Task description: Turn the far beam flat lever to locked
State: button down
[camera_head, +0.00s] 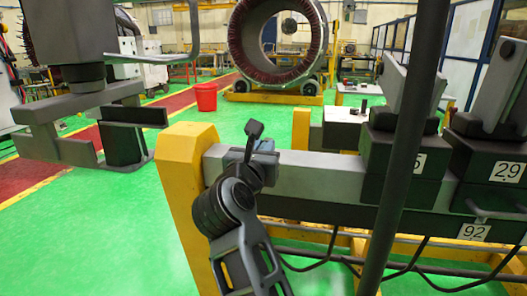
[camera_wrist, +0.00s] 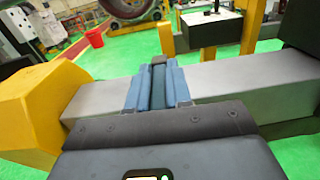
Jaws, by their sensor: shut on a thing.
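In the wrist view, the two blue-grey fingers of my gripper (camera_wrist: 158,88) reach over the grey beam (camera_wrist: 225,82), close to its yellow end post (camera_wrist: 35,105). A narrow dark teal strip, which I take as the flat lever (camera_wrist: 158,77), shows between the fingers, and they are shut on it. Most of the lever is hidden by the fingers and the gripper body, so its angle cannot be told. In the head view, my gripper (camera_head: 264,147) is at the left end of the beam (camera_head: 325,172), beside the yellow post (camera_head: 187,190).
Dark blocks with grey plates and labels, one marked 29 (camera_head: 508,172), stand on the beam to the right. A dark pole (camera_head: 408,140) crosses the head view. A red bucket (camera_head: 206,97) and a large stator ring (camera_head: 240,45) are behind.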

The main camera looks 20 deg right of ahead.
aim_at(262, 143)
jog(key=m+g+h+b, duration=0.1)
jog(key=g+b, duration=0.1)
jog(key=b, duration=0.1)
jog(key=w+a+m+g+h+b, duration=0.1)
jog(key=m+g+h+b, duration=0.3)
jog(key=b, duration=0.1)
jog(key=shift+w+a+f+b, duration=0.2)
jog(key=shift+w+f+b, duration=0.1)
jog(key=shift+f, duration=0.05)
jog(key=m+g+b, duration=0.1)
jog(key=m+g+h+b, duration=0.1)
jog(key=g+b, duration=0.1)
jog(key=w+m+g+b, duration=0.1)
jog(key=g+b, duration=0.1)
jog(key=shift+a+r+h, duration=0.15)
jog(key=shift+r+h, duration=0.1)
jog(key=shift+h, duration=0.15)
jog(key=shift+r+m+g, duration=0.1)
jog(key=shift+m+g, duration=0.2)
jog(key=shift+m, duration=0.1)
jog(key=c, duration=1)
grip_release()
jog(key=shift+c, duration=0.2)
jog(key=shift+s+a, duration=0.15)
jog(key=shift+a, duration=1.15)
jog(key=shift+s+a, duration=0.2)
jog(key=shift+a, duration=1.05)
jog(key=shift+s+a, duration=0.15)
jog(key=shift+a, duration=1.15)
